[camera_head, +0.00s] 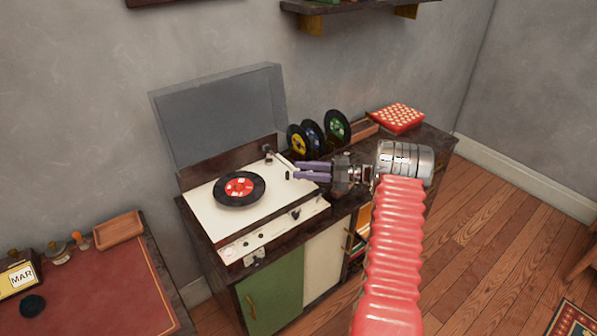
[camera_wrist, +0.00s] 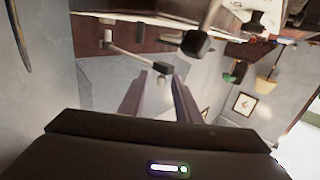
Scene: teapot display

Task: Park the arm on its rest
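A record player (camera_head: 212,212) with a white deck and raised clear lid stands on the cabinet. A black record with a red label (camera_head: 240,189) lies on it. The pale tonearm (camera_head: 281,160) runs from a dark pivot at the back of the deck towards my gripper (camera_head: 299,170). My gripper is open, its two purple fingers apart at the deck's right side. In the wrist view the tonearm (camera_wrist: 132,55) ends in a dark tip near the gap between the fingertips (camera_wrist: 158,75). I cannot tell whether they touch. The arm's rest is not clearly distinguishable.
Several upright records (camera_head: 312,135) stand behind my gripper, near a red checked box (camera_head: 397,118). The raised lid (camera_head: 220,112) closes off the deck's back. A desk with a red mat (camera_head: 90,285) is at the lower left. The wooden floor at right is mostly clear.

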